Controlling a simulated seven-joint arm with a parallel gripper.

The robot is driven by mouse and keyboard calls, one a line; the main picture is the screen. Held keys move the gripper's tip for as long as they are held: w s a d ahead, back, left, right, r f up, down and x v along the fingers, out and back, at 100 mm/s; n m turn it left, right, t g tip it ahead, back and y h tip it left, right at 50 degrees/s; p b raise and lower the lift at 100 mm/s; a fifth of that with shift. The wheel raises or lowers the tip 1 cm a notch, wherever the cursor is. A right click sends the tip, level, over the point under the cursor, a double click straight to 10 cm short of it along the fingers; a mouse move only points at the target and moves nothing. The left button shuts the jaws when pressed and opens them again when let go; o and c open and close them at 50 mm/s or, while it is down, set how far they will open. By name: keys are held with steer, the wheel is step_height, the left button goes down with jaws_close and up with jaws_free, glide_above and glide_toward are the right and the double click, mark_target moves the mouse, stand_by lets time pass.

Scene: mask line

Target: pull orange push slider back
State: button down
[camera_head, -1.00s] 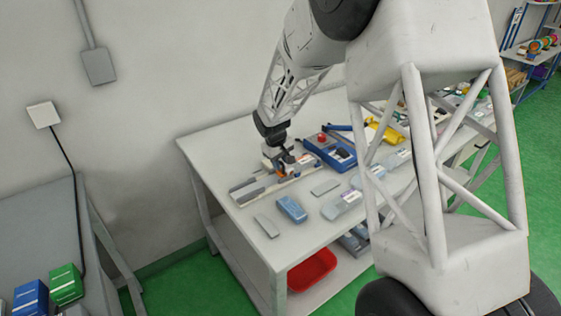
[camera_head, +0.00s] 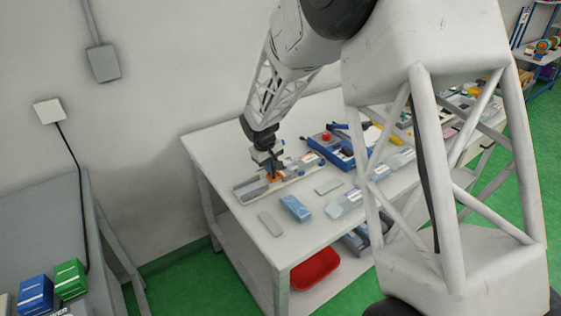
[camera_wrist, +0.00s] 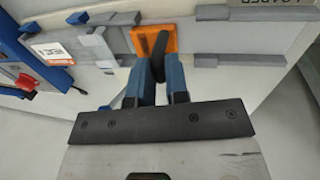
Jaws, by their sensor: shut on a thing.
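The orange push slider (camera_wrist: 168,40) sits on a pale rail fixture and has a dark upright handle (camera_wrist: 159,46). The fingers hide the lower part of the handle.
A blue box (camera_head: 295,208) and grey flat pieces lie in front. The table's left corner is clear.

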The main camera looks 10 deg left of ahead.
steer(key=s+a, duration=0.7)
steer(key=shift+s+a+r, duration=0.1)
steer(key=shift+s+a, duration=0.05)
steer(key=shift+a, duration=0.05)
steer(key=c, duration=1.1)
jaws_free()
steer(key=shift+s+a, duration=0.1)
steer(key=shift+s+a+r, duration=0.15)
steer(key=shift+r, duration=1.1)
steer(key=shift+s+a+r, duration=0.15)
steer(key=shift+s+r, duration=0.05)
steer(key=shift+r, duration=1.1)
steer(key=shift+s+a+r, duration=0.15)
steer(key=shift+r, duration=1.1)
